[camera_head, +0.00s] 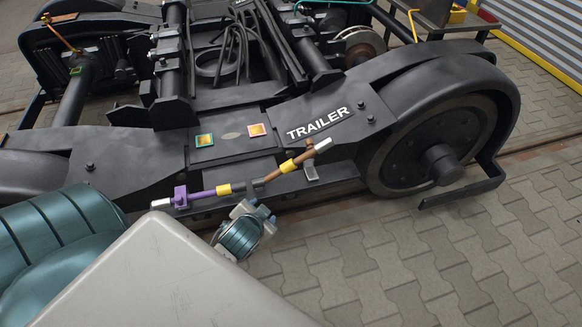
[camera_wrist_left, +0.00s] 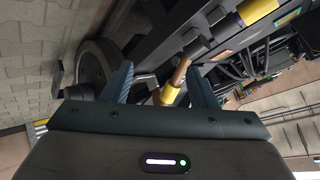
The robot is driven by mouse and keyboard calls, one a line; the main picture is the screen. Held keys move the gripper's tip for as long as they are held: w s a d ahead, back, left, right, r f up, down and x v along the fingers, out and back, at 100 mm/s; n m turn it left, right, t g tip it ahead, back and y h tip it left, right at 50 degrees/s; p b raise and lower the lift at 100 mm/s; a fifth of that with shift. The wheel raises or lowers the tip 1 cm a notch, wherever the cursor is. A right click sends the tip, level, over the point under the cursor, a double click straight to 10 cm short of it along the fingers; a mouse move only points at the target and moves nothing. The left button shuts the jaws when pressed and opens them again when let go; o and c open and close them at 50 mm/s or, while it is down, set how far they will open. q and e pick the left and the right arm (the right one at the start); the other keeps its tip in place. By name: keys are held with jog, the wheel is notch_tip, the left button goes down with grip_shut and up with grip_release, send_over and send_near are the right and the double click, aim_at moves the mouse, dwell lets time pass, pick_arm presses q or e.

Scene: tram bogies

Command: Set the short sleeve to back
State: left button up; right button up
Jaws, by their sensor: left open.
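A rod assembly runs along the bogie's near side in the head view. It has a purple section (camera_head: 200,194) at left, a brown section (camera_head: 270,177) at right, and two yellow sleeves, one left (camera_head: 224,188) and one right (camera_head: 288,166). I cannot tell which is the short sleeve. My left gripper (camera_head: 257,211) is below the rod, its fingers small in this view. In the left wrist view its two fingers (camera_wrist_left: 162,88) are spread apart. A yellow sleeve (camera_wrist_left: 169,95) and brown rod (camera_wrist_left: 180,72) show between them, with no clear contact. My right gripper is not in view.
The dark bogie frame (camera_head: 130,155), marked TRAILER, fills the middle. A large wheel (camera_head: 430,145) stands at right. The paved floor (camera_head: 400,260) at lower right is clear.

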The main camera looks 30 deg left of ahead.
aim_at(291, 164)
pick_arm(q)
jog(key=w+a+m+t, duration=0.1)
jog(key=w+t, duration=0.1)
jog(key=w, duration=0.4)
jog(key=w+a+f+m+t, duration=0.1)
jog(key=w+m+t, duration=0.1)
jog(key=w, duration=0.5)
jog(key=w+a+m+t, duration=0.1)
jog(key=w, duration=0.6)
jog(key=shift+a+f+m+t, duration=0.3)
jog(key=shift+a+t, duration=0.1)
grip_shut()
